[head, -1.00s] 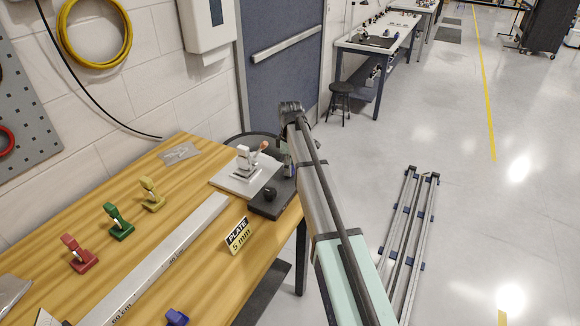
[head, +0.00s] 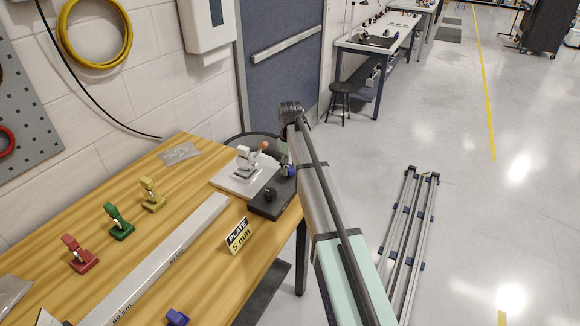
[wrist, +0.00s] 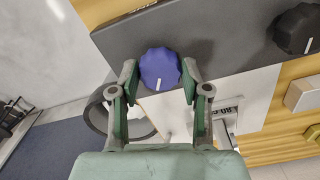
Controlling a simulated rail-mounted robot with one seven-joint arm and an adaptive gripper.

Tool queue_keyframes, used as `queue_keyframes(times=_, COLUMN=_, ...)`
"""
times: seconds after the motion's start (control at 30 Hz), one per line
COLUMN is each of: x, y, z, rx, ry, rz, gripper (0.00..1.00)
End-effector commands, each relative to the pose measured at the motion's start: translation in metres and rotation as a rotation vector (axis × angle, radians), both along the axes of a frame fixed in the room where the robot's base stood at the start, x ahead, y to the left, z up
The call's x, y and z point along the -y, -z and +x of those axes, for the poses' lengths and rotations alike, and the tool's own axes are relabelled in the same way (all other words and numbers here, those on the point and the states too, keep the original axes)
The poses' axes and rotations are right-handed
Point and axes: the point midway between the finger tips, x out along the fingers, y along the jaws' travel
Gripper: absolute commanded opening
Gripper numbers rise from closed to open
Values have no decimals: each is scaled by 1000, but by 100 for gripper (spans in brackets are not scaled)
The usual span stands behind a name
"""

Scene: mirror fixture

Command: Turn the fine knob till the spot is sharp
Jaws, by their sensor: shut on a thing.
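A blue fluted knob (wrist: 160,69) with a white pointer line sits on the side of a dark grey block (wrist: 215,30) in the wrist view. My gripper (wrist: 160,80) has its two fingers on either side of this knob and is shut on it. The pointer line faces toward my gripper's palm. A black knob (wrist: 298,29), also with a white mark, sits farther right on the same block. In the head view the dark block (head: 263,211) and black knob (head: 270,194) stand at the bench's right edge. I cannot make out a light spot.
A white plate (head: 228,181) with a small white holder (head: 243,160) adjoins the block. A long ruler bar (head: 180,246), a PLATE 5 mm sign (head: 239,235) and red (head: 79,254), green (head: 118,222) and yellow (head: 152,195) holders stand on the wooden bench.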

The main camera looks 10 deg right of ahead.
Motion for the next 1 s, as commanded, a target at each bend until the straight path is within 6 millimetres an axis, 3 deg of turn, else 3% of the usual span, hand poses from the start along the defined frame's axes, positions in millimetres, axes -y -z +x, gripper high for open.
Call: queue_keyframes(times=1.0, x=-1, y=1, z=-1, rx=-2, ry=966, rz=0, gripper=12)
